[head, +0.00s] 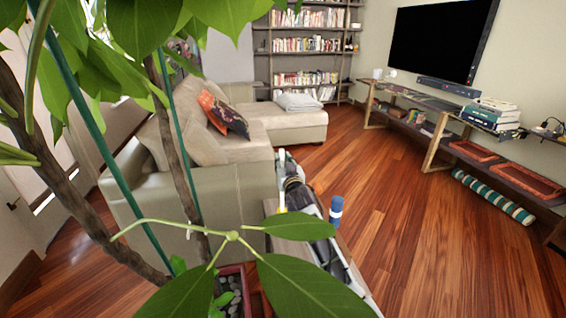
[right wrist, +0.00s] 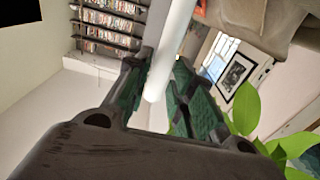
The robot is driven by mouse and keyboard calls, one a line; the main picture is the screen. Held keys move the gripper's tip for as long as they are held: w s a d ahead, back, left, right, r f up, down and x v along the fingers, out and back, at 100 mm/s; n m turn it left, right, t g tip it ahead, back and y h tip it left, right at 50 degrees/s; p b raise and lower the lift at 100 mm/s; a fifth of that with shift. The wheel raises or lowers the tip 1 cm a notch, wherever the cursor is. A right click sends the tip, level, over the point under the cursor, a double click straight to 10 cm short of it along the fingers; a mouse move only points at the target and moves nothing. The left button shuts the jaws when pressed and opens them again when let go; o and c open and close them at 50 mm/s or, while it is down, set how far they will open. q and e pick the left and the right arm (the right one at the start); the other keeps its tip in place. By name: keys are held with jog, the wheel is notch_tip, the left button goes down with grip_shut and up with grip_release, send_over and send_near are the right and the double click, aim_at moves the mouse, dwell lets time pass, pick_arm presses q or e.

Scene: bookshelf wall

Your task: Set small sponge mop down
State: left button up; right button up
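My right gripper (head: 286,184) is beyond the plant leaves, at the end of my arm. It is shut on a thin white rod, which I take to be the handle of the small sponge mop (head: 282,158). The rod stands roughly upright in the head view. In the right wrist view the white handle (right wrist: 171,45) lies between the two green-padded fingers of my right gripper (right wrist: 163,68), with one rounded end showing. I cannot make out the sponge head. My left gripper is not in view.
A wooden surface (head: 290,226) lies below the gripper, with a blue-and-white object (head: 336,210) beside my arm. A leafy plant (head: 290,285) blocks much of the near left. A beige sofa (head: 215,185) is behind. The wooden floor (head: 430,230) at right is clear.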

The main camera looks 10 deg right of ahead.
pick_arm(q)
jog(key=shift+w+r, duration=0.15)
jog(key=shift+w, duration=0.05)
pick_arm(e)
jog(key=shift+o, duration=0.9)
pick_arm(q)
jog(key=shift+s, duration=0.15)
pick_arm(e)
jog(key=shift+r, duration=0.1)
jog(key=shift+s, duration=0.4)
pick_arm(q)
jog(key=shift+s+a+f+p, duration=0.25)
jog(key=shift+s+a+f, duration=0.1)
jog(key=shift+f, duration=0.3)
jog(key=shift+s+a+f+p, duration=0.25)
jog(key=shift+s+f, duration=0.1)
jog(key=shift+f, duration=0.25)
pick_arm(e)
jog(key=s, duration=1.1)
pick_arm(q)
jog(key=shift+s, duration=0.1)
pick_arm(e)
jog(key=shift+s, duration=0.1)
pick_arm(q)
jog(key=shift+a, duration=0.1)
